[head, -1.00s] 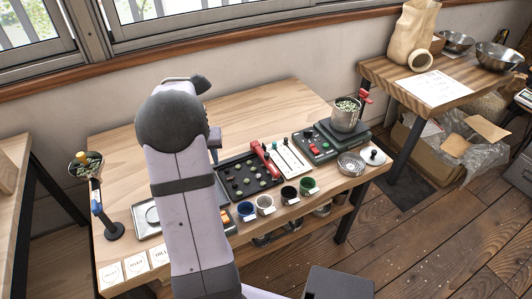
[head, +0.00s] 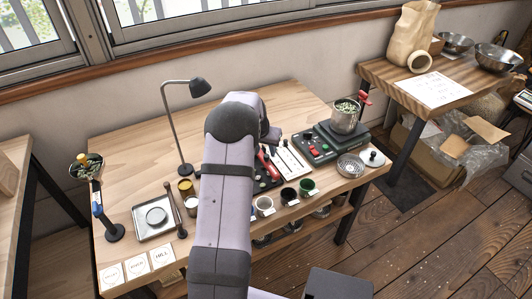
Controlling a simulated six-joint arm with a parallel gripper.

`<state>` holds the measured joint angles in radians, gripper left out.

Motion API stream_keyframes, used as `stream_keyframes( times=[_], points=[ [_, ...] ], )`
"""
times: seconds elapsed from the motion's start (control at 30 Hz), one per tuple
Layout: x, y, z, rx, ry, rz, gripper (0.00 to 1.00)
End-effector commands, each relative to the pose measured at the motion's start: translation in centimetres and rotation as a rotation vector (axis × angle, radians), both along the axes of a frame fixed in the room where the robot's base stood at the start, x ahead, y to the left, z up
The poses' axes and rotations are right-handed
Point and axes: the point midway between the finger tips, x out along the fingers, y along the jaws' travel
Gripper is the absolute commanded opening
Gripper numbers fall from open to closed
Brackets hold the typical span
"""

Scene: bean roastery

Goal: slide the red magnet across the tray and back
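The black tray (head: 262,187) lies on the wooden table, with its left part hidden behind my arm. The red magnet (head: 268,165) shows as a red strip at the tray's right side, partly covered by my arm. Small dark and green pieces lie on the tray beside it. My gripper (head: 271,138) is at the end of my arm, above or just behind the magnet. Its fingers are too small and hidden to tell whether they are open or touch the magnet.
A white strip board (head: 290,159) lies right of the tray, then a scale with a metal pot (head: 346,117). A black lamp (head: 172,125) and a square metal tray (head: 142,230) stand left, with bare table behind.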

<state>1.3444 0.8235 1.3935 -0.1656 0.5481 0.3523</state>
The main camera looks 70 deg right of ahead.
Motion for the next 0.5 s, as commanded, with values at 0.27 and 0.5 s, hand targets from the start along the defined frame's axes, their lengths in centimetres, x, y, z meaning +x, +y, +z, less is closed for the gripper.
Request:
stream_keyframes(
  times=[0.27, 0.5],
  points=[
    [0.0, -1.2, -2.7, 0.000, 0.000, 0.000, 0.37],
    [0.0, -1.6, -3.8, -0.001, 0.000, 0.000, 0.37]
  ],
)
